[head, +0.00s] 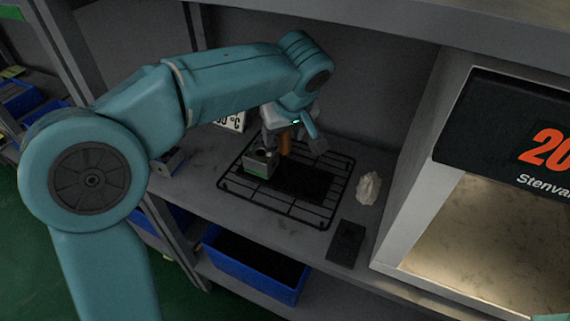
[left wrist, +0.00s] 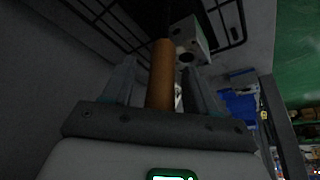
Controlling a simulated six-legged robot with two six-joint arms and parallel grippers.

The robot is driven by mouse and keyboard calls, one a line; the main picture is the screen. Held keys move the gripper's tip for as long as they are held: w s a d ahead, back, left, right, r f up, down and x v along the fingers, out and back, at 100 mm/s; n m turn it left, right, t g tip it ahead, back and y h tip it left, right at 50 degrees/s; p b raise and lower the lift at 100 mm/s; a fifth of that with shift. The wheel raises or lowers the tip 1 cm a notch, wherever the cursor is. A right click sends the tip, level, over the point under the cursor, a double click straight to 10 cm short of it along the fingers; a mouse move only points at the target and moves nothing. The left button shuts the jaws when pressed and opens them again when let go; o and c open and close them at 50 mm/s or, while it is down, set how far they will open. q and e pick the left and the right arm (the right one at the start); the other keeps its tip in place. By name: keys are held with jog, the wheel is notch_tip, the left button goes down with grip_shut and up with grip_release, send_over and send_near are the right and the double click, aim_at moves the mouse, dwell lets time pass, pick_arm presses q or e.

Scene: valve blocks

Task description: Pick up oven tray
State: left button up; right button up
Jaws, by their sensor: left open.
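A black wire rack (head: 325,215) lies on the grey shelf, with a flat dark plate (head: 305,183) on it; I take these as the oven tray. A brown, wood-like cylindrical handle (head: 285,144) stands up over the plate; its lower joint is not clear. My left gripper (head: 293,138) is above the rack, pointing down. In the left wrist view the handle (left wrist: 162,75) stands between its two open fingers (left wrist: 160,68), with gaps visible on both sides. A grey valve block with a green side (head: 258,164) sits on the rack's left part. My right gripper is not in view.
A white oven-like box (head: 415,215) with a lit interior stands right of the rack. A crumpled pale cloth (head: 368,188) and a black flat object (head: 346,243) lie between. A temperature sign (head: 232,122) is behind. A blue bin (head: 255,276) is below.

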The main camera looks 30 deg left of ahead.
pick_arm(q)
grip_shut()
jog(key=shift+r, duration=0.1)
